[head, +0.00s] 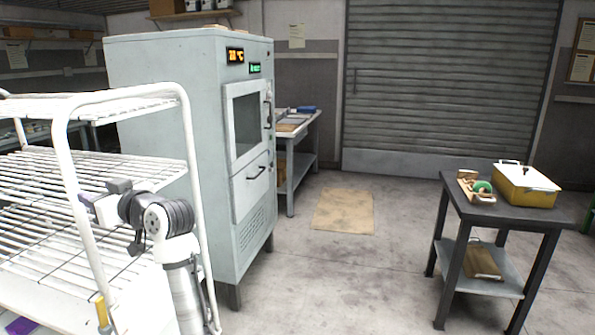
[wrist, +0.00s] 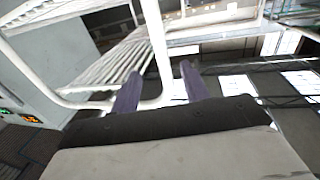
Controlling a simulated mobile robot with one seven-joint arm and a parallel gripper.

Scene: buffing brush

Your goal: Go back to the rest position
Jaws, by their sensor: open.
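My gripper (wrist: 160,84) shows in the wrist view with its two dark purple fingers apart and nothing held between them. A white tube of the wire rack runs behind the fingers there. In the head view my arm is folded at the lower left, in front of the white wire rack (head: 62,168). The gripper's fingertips are hard to make out in that view. A wooden piece with a green round part (head: 482,187), perhaps the brush, lies on the dark table (head: 490,212) at the right, far from my gripper.
A yellow box with a white lid (head: 527,187) stands on the same table. A tall grey cabinet (head: 170,95) stands behind the rack. A tan mat (head: 343,211) lies on the floor. A closed roller shutter (head: 445,85) is at the back.

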